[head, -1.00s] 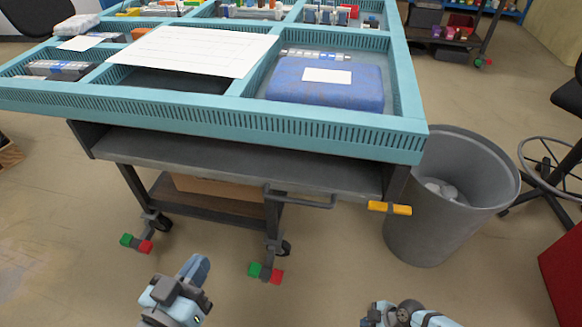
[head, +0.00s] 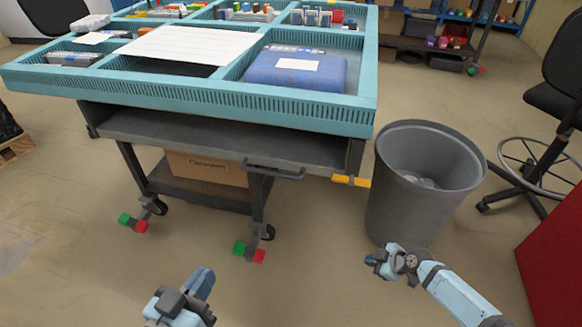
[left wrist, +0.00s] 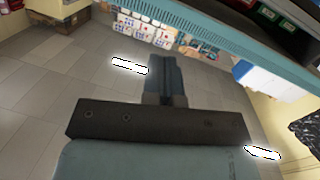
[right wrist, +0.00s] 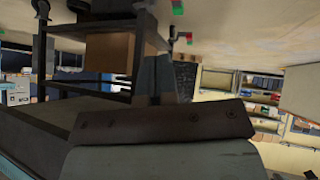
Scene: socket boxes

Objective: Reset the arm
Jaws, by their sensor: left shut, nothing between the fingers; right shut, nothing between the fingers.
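My left gripper (head: 203,280) is low at the bottom of the head view, in front of the cart and apart from it. In the left wrist view its fingers (left wrist: 166,75) are together with nothing between them. My right gripper (head: 374,260) is in front of the grey bin at the lower right, with its forearm coming in from the bottom right. In the right wrist view its fingers (right wrist: 155,75) appear dark and together, with nothing held. Both grippers are shut and empty.
A cart with a teal divided tray (head: 180,98) stands ahead, holding a blue box (head: 320,72) and a white sheet (head: 190,45). A grey bin (head: 410,210) stands to its right. A red block (head: 550,260) and a stool (head: 530,150) are at far right. Floor in front is clear.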

